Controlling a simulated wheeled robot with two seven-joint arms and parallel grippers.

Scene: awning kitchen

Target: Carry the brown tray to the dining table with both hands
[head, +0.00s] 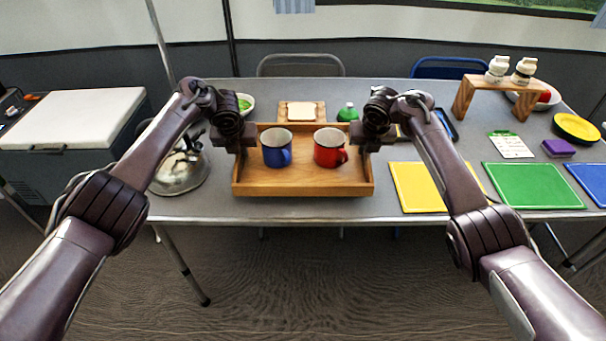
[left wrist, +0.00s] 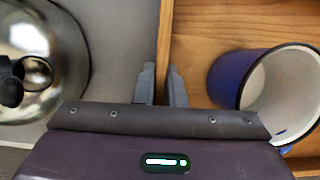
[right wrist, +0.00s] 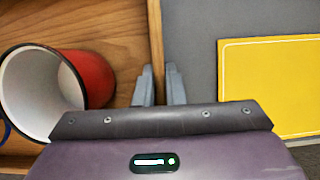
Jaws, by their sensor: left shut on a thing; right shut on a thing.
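The brown wooden tray (head: 300,188) is over the near middle of the grey dining table (head: 390,205); I cannot tell whether it rests on the top or hangs just above it. A blue mug (head: 277,150) and a red mug (head: 329,150) stand upright in it. My left gripper (head: 240,146) is shut on the tray's left wall, which runs between its fingers in the left wrist view (left wrist: 163,85). My right gripper (head: 368,143) is shut on the right wall, seen in the right wrist view (right wrist: 158,85).
A metal kettle (head: 180,172) stands close left of the tray. A yellow mat (head: 418,188) lies to its right, then a green mat (head: 530,186). Behind are a board with bread (head: 302,111), a green-lidded item (head: 348,112) and a bowl (head: 245,103).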

